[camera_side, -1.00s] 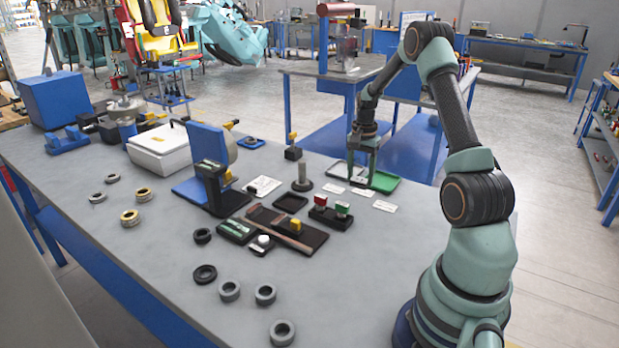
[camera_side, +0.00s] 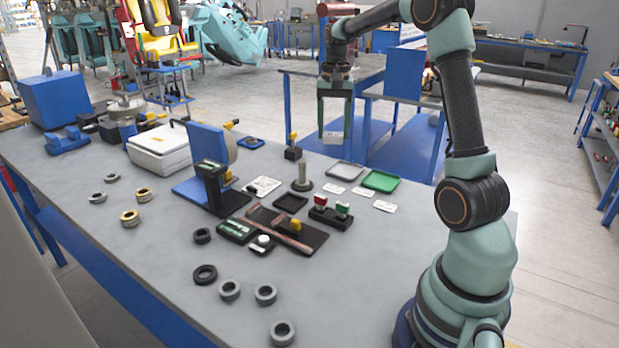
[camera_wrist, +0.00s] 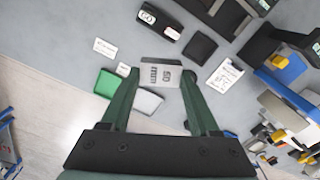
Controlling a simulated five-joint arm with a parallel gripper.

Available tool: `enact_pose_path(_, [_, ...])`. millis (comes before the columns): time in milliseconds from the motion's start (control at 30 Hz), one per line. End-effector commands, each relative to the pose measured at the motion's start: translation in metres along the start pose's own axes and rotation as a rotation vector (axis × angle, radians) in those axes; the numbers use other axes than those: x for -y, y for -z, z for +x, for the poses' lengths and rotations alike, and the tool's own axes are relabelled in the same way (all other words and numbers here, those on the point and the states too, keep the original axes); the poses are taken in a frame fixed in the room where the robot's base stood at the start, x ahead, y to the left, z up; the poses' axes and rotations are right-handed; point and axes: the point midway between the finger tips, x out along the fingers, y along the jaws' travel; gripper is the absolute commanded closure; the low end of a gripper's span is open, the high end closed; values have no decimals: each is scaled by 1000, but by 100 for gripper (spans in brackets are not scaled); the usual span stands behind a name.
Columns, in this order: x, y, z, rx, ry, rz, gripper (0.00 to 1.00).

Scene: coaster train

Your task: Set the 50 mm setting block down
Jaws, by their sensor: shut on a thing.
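My gripper (camera_side: 334,137) is raised in the air in the side view, above and behind the trays at the table's back edge. It is shut on the 50 mm setting block (camera_side: 333,138), a light grey block at the fingertips. In the wrist view the block (camera_wrist: 161,74) sits between the green fingers, its face marked "50". The block is clear of the table.
A grey tray (camera_side: 344,170) and a green tray (camera_side: 381,181) lie near the back edge.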

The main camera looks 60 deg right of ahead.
Motion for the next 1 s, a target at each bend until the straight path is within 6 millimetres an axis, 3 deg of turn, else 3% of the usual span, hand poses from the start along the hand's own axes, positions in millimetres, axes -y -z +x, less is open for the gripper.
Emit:
enact_pose_path(33, [22, -24, -4, -2, 1, -119, 100])
enact_pose_path(100, [43, -55, -6, -2, 1, -275, 100])
enact_pose_path(233, [74, -113, -10, -3, 2, -558, 100])
enact_pose_path(400, [95, -179, -11, -2, 1, -870, 100])
enact_pose_path(600, [102, -222, -11, -2, 1, -1081, 100])
enact_pose_path(767, [102, -219, -11, -1, 1, -1062, 100])
enact_pose_path(867, [99, -194, -10, 0, 0, -912, 100])
enact_pose_path(1000, [87, -135, -8, 0, 0, -568, 100])
